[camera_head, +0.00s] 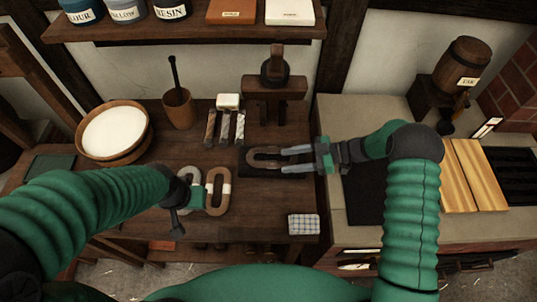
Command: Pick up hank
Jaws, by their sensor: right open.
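A brown looped hank (217,187) with a pale band lies on the dark wooden table. A paler looped hank (194,203) lies just left of it, partly hidden by my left gripper (176,207). I cannot tell whether the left gripper is open or touches that hank. A third, grey-brown hank (262,152) lies on a dark flat piece further back. My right gripper (283,157) reaches in from the right at this hank's right end. Its two grey fingers are apart; I cannot tell whether they touch it.
A tub of white stuff (115,130), a mortar with pestle (178,105) and several short strands (225,127) stand behind. A wooden stand (274,88) is at the back. A checked cloth (304,224) lies front right. A stone counter with a barrel (462,63) adjoins on the right.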

